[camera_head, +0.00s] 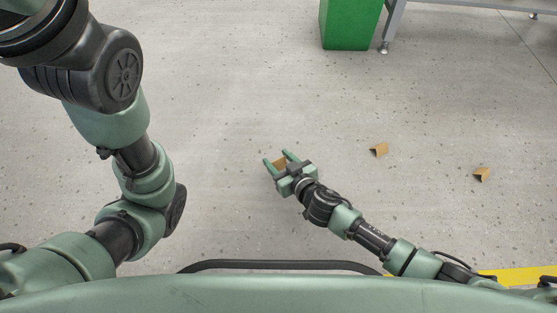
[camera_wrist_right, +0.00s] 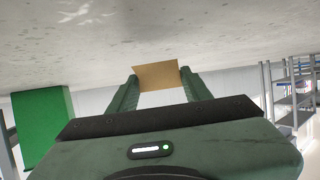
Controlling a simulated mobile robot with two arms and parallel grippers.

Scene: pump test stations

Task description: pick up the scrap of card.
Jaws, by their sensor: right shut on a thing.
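A brown scrap of card (camera_head: 280,162) is between the two fingers of my right gripper (camera_head: 277,160) in the head view, near the middle of the picture. In the right wrist view the scrap (camera_wrist_right: 157,75) spans the gap between the fingertips (camera_wrist_right: 158,80), and the gripper is shut on it. Two more folded brown scraps lie on the floor to the right in the head view, one nearer (camera_head: 379,150) and one farther right (camera_head: 482,174). My left arm comes in at the left, but its gripper is out of the picture.
A green bin (camera_head: 348,24) stands at the top, next to a metal table leg (camera_head: 392,25). The bin also shows in the right wrist view (camera_wrist_right: 42,125). Yellow floor tape (camera_head: 520,275) runs at the lower right. The grey floor around the gripper is clear.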

